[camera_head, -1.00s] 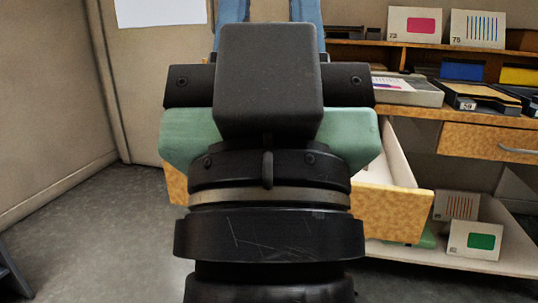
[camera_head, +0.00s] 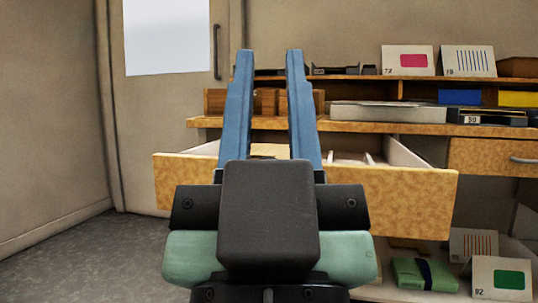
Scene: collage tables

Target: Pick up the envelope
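My gripper (camera_head: 269,55) points away from me with its two long blue fingers apart and nothing visible between them. Behind the fingers is a pulled-out drawer with a speckled yellow front (camera_head: 405,198). A flat tan piece (camera_head: 268,150) shows in the drawer between the fingers; I cannot tell whether it is the envelope. Much of the drawer's inside is hidden by its front and my gripper. No other thing is clearly an envelope.
White cards with a pink patch (camera_head: 407,60) and stripes (camera_head: 468,61) stand on the upper shelf. A grey flat box (camera_head: 388,111) lies on the counter. A green bundle (camera_head: 424,274) and a green-patched card (camera_head: 502,279) are below. A door (camera_head: 165,110) is left; floor there is clear.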

